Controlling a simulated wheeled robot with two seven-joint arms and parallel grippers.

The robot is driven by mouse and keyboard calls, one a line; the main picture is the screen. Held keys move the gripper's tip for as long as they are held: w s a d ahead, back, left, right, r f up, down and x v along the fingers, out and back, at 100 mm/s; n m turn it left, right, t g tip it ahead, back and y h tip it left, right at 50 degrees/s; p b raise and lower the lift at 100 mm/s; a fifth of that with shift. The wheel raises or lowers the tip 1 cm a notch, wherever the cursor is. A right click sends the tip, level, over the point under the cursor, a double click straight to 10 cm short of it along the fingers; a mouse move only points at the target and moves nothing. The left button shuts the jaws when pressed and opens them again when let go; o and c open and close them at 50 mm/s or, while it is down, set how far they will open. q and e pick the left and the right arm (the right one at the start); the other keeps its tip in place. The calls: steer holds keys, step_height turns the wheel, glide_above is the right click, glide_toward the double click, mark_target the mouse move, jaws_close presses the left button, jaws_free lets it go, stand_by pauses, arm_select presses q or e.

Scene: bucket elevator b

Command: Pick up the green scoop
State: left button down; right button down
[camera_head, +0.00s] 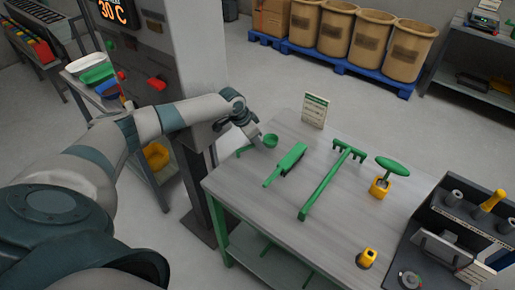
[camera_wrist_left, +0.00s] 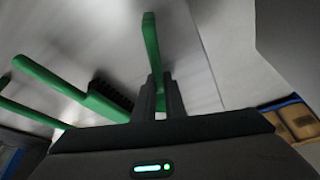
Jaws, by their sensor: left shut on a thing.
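The green scoop shows at the far left corner of the grey table (camera_head: 240,190), its round bowl (camera_head: 270,140) to the right of my left gripper (camera_head: 256,142) and its handle out to the left. My left gripper is shut on the scoop. In the left wrist view the green scoop (camera_wrist_left: 150,38) rises from between the two dark fingers (camera_wrist_left: 160,98). The fingers hide part of it. I cannot tell whether the scoop still touches the table. My right gripper is not in view.
A sign card (camera_head: 315,110) stands at the back edge. A grey column (camera_head: 185,65) rises behind my left arm.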

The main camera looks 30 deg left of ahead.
arm_select(q)
steer(key=shift+w+r+b, duration=0.1)
steer(key=shift+r+b, duration=0.3)
steer(key=shift+r, duration=0.35)
steer(key=shift+s+d+r+b, duration=0.65)
steer(key=shift+d+r, duration=0.55)
steer(key=shift+d, duration=0.65)
steer(key=shift+s+d+r+b, duration=0.65)
steer(key=shift+d+r, duration=0.6)
steer(key=shift+d, duration=0.6)
steer(key=shift+s+d+r+b, duration=0.65)
steer(key=shift+d+r, duration=0.55)
steer(key=shift+d, duration=0.65)
